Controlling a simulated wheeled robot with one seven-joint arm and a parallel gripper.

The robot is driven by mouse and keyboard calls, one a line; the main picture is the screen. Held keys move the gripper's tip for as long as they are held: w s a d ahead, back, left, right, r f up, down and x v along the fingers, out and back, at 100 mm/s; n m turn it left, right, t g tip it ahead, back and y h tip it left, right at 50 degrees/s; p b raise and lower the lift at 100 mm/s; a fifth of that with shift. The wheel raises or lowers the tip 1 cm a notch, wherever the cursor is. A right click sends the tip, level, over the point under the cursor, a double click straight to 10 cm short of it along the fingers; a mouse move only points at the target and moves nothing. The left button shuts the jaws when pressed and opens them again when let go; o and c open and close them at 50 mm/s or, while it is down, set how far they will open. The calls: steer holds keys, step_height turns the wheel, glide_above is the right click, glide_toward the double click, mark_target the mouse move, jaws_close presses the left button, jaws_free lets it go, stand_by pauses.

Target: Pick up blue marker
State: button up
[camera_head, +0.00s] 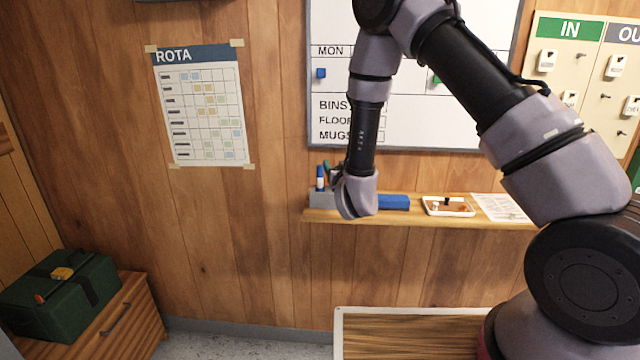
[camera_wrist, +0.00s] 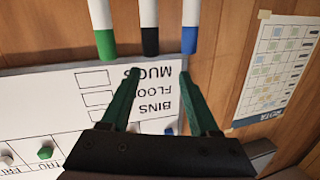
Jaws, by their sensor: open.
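The blue marker (camera_head: 320,179) stands upright in a grey holder (camera_head: 320,200) at the left end of a wall shelf, with its blue cap and white body showing. In the wrist view, the blue marker (camera_wrist: 190,38) is at the top right of a row, beside a black marker (camera_wrist: 150,40) and a green marker (camera_wrist: 105,44). My gripper (camera_wrist: 160,78) is open and empty. Its right fingertip points toward the blue cap, and the black cap lies between the lines of the fingers. In the head view my wrist hides most of the gripper and part of the holder.
The wooden shelf (camera_head: 418,217) also bears a blue block (camera_head: 394,202), a white tray (camera_head: 447,214) with small items and a paper sheet (camera_head: 503,207). A whiteboard (camera_head: 440,125) hangs above. A green toolbox (camera_head: 62,292) rests on a cabinet at lower left.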

mark_target(318, 168)
steer(key=s+a+f+n+y, duration=0.2)
steer(key=a+f, duration=0.1)
steer(key=f, duration=0.1)
steer(key=shift+t, duration=0.3)
steer(key=x, duration=1)
steer(key=shift+f, duration=0.15)
jaws_close()
